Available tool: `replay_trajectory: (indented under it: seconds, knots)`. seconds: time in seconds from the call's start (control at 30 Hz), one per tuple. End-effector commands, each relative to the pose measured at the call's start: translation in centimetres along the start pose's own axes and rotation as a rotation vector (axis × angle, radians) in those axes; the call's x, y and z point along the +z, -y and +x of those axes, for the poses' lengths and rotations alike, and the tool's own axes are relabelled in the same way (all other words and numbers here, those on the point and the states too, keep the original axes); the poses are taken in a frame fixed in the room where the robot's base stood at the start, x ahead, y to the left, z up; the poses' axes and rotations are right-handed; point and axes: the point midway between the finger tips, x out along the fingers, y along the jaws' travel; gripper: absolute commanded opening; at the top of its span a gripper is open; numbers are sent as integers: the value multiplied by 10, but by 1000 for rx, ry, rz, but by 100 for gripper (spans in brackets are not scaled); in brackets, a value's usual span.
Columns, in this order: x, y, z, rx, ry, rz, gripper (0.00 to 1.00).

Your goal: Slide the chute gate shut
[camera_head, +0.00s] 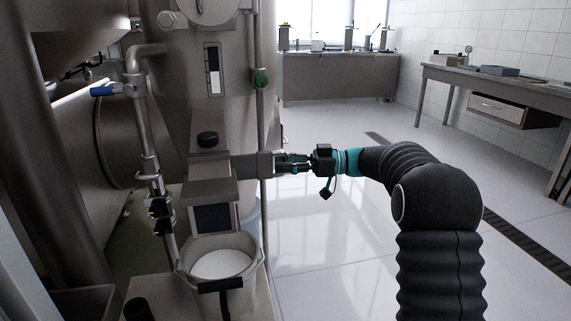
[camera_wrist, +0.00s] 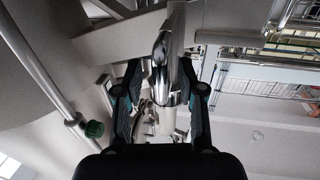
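The chute (camera_head: 208,190) is a grey metal spout on the front of the separator, with a dark rectangular panel on its lower face. A flat metal gate piece (camera_head: 250,165) sticks out from the chute's right side. My gripper (camera_head: 280,162) is at the outer end of this piece, pointing left. In the wrist view, a shiny rounded metal handle (camera_wrist: 168,75) stands between the two fingers of my gripper (camera_wrist: 160,75). The fingers are spread, with a gap visible on the left of the handle. Contact on the right is unclear.
A bucket (camera_head: 187,268) with white contents stands below the chute. A pipe with a blue-handled valve (camera_head: 104,91) runs down on the left. A green knob (camera_head: 261,77) is on the upright above my gripper. The floor (camera_head: 330,240) to the right is open, with benches (camera_head: 335,78) behind.

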Motion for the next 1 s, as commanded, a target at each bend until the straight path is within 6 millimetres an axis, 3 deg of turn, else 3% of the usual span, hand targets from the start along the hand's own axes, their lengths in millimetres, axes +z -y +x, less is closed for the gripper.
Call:
replay_trajectory:
  seconds: [0.03, 0.2, 0.47, 0.8, 1.0]
  knots:
    - [0, 0, 0, 0, 0, 0, 39]
    - [0, 0, 0, 0, 0, 0, 0]
    - [0, 0, 1, -1, 0, 0, 0]
    - [-2, 12, 58, -4, -1, 2, 0]
    - [0, 13, 65, -2, 0, 1, 0]
